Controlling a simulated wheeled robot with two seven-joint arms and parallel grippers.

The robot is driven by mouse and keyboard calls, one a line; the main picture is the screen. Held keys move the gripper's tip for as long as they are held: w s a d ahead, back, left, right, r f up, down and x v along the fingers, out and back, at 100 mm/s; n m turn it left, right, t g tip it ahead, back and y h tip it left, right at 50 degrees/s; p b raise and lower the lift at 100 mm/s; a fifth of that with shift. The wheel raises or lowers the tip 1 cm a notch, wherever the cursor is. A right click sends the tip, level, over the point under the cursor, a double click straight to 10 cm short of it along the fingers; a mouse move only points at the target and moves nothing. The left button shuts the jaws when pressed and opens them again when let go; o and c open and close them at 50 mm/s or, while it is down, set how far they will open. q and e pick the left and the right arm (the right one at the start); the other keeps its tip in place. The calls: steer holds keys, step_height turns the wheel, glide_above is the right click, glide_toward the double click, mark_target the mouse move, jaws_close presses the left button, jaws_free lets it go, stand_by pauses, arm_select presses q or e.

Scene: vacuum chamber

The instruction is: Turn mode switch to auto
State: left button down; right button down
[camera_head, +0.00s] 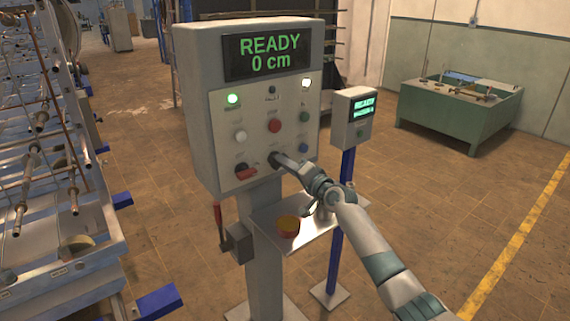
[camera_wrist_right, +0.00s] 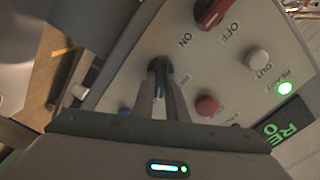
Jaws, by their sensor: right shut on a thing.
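The grey control box (camera_head: 190,100) stands on a post, with a green "READY 0 cm" display (camera_head: 268,53). The mode switch looks to be the small black knob (camera_head: 272,159) low on the panel, right of the red switch. My right gripper (camera_head: 276,161) reaches it from the lower right. In the right wrist view the gripper (camera_wrist_right: 160,88) has its two fingers closed on the dark knob (camera_wrist_right: 157,66). The fingers hide much of the knob, and I cannot read its position. My left gripper is not in view.
The red rotary switch (camera_head: 246,172) is close beside my fingers. A red button (camera_head: 274,126), white button (camera_head: 240,136) and blue button (camera_head: 303,147) are nearby. A shelf (camera_head: 265,213) with an orange bowl (camera_head: 288,226) juts out below. A smaller display box (camera_head: 341,113) stands right.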

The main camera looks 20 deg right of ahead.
steer(key=c, duration=1.8)
jaws_free()
steer(key=shift+o, duration=0.2)
steer(key=shift+s+d, duration=0.1)
steer(key=shift+s, duration=0.05)
steer(key=b+v, duration=0.3)
steer(key=v, duration=1.4)
steer(key=shift+f, duration=0.1)
